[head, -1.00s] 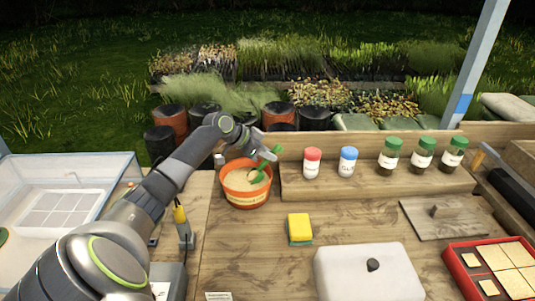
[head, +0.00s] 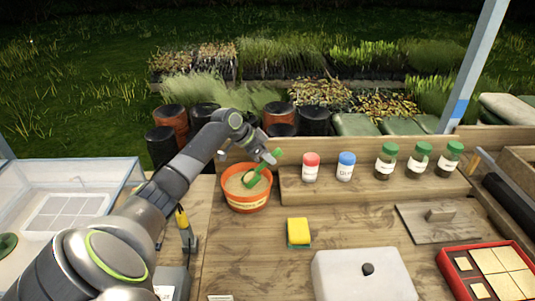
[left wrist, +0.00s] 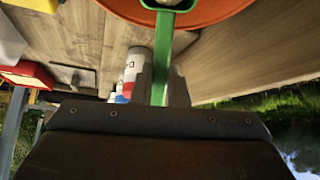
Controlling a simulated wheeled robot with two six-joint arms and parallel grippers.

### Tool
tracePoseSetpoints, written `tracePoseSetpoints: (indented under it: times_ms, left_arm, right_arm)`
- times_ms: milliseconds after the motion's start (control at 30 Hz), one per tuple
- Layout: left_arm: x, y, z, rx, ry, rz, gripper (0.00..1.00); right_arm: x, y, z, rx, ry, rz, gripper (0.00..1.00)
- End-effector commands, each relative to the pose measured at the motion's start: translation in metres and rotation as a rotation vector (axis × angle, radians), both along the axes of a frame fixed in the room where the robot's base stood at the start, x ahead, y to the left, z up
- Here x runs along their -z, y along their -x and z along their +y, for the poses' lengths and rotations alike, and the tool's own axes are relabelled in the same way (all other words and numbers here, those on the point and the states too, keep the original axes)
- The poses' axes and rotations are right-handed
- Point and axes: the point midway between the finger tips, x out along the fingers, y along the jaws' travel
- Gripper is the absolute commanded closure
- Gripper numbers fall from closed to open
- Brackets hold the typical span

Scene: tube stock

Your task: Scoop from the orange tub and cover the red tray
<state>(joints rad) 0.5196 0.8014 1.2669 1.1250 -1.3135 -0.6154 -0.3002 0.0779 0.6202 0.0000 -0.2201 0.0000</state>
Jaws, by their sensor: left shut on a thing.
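The orange tub (head: 246,203) stands on the bench left of centre, filled with pale granular material. My left gripper (head: 269,158) is above the tub's right rear rim, shut on the handle of a green scoop (head: 252,178). The scoop is tilted, its bowl down at the material in the tub; how deep it sits is unclear. In the left wrist view the green handle (left wrist: 162,60) runs between the fingers toward the orange tub (left wrist: 205,13). The red tray (head: 455,282), with pale square cells, lies at the lower right. My right gripper is not in view.
Red-capped (head: 311,170), blue-capped (head: 345,168) and several green-capped jars stand on a raised board right of the tub. A clear bin (head: 60,180) is at left.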

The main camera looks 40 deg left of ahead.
Motion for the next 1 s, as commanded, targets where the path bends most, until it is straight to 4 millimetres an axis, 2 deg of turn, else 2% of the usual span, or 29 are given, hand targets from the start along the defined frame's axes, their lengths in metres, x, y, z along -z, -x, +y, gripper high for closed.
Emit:
tracePoseSetpoints:
  times_ms: [300, 567, 1000]
  left_arm:
    - [-0.009, -0.001, -0.001, 0.001, -0.034, 0.059, 1.0]
    - [-0.009, 0.0, 0.0, 0.0, -0.048, 0.083, 1.0]
    - [-0.04, -0.001, -0.001, 0.001, -0.101, 0.173, 1.0]
  right_arm:
    - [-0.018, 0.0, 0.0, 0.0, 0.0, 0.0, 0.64]
    - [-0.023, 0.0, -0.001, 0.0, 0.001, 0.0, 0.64]
    - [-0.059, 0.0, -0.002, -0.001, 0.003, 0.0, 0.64]
